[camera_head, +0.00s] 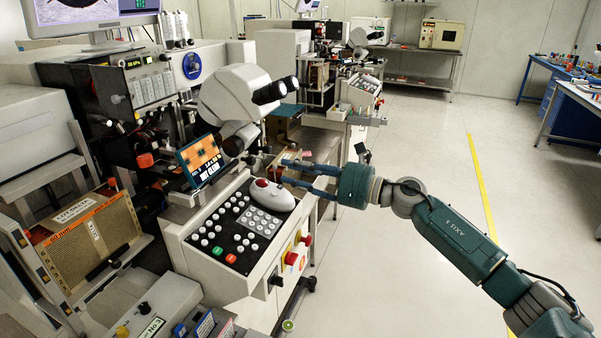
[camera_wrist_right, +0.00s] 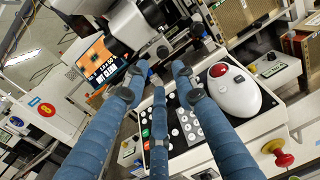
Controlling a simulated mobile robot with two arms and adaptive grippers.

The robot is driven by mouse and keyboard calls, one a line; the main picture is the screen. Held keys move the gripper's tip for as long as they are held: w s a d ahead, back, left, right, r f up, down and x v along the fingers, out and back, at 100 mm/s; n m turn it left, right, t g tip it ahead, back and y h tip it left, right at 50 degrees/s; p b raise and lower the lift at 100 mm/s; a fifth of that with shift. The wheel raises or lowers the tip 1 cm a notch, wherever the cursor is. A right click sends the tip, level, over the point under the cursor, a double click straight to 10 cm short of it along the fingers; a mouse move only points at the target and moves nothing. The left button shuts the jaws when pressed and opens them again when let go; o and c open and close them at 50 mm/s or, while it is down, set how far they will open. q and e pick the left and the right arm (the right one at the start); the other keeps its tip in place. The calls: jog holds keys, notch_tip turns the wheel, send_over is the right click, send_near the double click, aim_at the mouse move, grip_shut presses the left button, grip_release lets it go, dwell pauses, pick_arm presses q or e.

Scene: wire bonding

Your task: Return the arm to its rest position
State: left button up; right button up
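My right arm (camera_head: 455,235) comes in from the lower right of the head view, and its blue-fingered right gripper (camera_head: 286,171) points left above the right side of the bonding machine's control panel (camera_head: 205,258). The fingers are spread apart with nothing between them. In the right wrist view the three fingers of the right gripper (camera_wrist_right: 160,75) reach forward over the panel. My left gripper is not in view.
A small orange-screened display (camera_head: 200,160) stands behind the panel, below the microscope (camera_head: 235,92). Red knobs (camera_head: 291,257) stick out from the panel's front. A brown-faced magazine box (camera_head: 95,238) stands at left. The floor (camera_head: 415,150) right of the machine is clear.

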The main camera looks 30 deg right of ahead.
jog(key=shift+v, duration=0.85)
jog(key=shift+f, duration=0.1)
